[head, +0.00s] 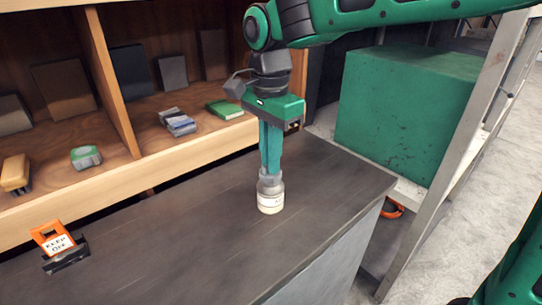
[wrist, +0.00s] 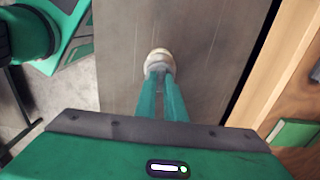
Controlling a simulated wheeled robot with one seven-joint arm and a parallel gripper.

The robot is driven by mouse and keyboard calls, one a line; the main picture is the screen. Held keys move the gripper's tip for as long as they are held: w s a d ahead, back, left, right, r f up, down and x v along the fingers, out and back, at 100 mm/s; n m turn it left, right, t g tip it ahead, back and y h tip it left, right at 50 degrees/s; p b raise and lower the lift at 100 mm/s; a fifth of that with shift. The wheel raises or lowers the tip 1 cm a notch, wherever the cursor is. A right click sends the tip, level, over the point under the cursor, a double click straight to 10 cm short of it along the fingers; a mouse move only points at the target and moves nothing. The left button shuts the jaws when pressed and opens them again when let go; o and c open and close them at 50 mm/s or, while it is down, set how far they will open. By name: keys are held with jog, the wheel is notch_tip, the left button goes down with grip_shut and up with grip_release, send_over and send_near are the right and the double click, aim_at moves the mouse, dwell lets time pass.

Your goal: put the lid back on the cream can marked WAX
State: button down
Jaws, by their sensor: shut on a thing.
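The cream can (head: 270,204) stands upright on the dark counter. It has a pale label whose lettering is too small to read surely. My gripper (head: 269,180) points down right over the can, with its grey fingertips close together at the can's top. It is shut on a small grey lid (head: 270,187), mostly hidden by the fingertips. I cannot tell whether the lid is seated on the rim or just above it. In the wrist view the can (wrist: 158,54) shows as a pale round form beyond my fingertips (wrist: 159,69).
An orange holder with a KEEP OFF sign (head: 59,244) stands at the counter's left. Shelves behind hold a green tape measure (head: 86,157), a green book (head: 225,109) and several boxes. A large green block (head: 405,110) is at the right. The counter around the can is clear.

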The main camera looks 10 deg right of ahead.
dwell(0.3)
jog(key=c, duration=1.3)
grip_release()
jog(key=shift+r, duration=3.5)
grip_shut()
jog(key=shift+f, duration=3.35)
